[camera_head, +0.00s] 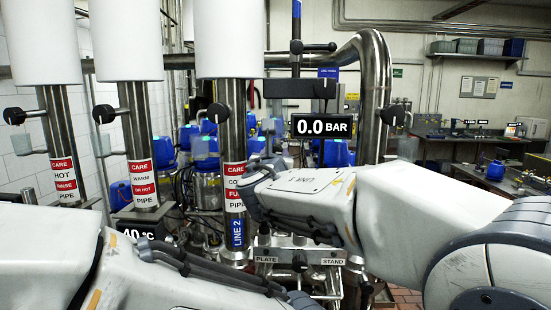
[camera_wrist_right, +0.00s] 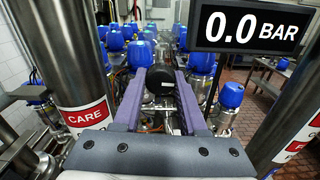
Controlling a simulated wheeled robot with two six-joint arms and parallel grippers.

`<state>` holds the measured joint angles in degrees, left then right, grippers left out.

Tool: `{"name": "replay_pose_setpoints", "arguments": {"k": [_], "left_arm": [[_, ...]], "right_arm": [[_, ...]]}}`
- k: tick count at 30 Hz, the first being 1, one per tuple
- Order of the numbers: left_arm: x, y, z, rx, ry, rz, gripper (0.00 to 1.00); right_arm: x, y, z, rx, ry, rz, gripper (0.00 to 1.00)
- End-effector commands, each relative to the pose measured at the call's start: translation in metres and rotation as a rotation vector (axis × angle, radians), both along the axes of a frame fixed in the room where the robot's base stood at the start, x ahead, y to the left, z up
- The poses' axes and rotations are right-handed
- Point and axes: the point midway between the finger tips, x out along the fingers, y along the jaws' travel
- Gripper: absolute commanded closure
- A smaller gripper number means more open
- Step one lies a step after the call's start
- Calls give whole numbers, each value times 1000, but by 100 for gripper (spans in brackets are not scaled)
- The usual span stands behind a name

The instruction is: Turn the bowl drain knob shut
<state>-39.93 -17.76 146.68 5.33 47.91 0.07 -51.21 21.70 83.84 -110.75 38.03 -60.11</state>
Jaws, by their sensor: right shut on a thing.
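In the right wrist view, my right gripper (camera_wrist_right: 160,76) has its two purple-grey fingers on either side of a round black knob (camera_wrist_right: 160,90) and is shut on it. No label on this knob can be read, so I cannot tell from lettering whether it is the bowl drain knob. In the head view, my right arm reaches in from the right below the 0.0 BAR display and hides the gripper's fingers and the held knob. My left arm lies across the lower left; its gripper fingers do not show.
The 0.0 BAR display (camera_head: 321,126) hangs above my right arm. The LINE 2 pipe (camera_head: 236,215) stands left of it, and a steel pipe (camera_head: 375,85) bends down on the right. Other black knobs (camera_head: 218,112) stick out from the pipes. A PLATE/STAND panel (camera_head: 300,257) is below.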

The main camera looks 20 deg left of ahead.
Motion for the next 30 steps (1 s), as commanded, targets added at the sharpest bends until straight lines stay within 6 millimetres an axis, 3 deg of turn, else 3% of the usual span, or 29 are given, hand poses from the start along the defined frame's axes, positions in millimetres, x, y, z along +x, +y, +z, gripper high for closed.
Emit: {"name": "replay_pose_setpoints", "arguments": {"k": [12, 30], "left_arm": [[0, 0, -57, 0, 0, 0, 50], [0, 0, -112, 0, 0, -2, 50]], "right_arm": [[-1, 1, -5, 331, 91, 1, 100], [-1, 2, -2, 879, 250, 1, 100]]}}
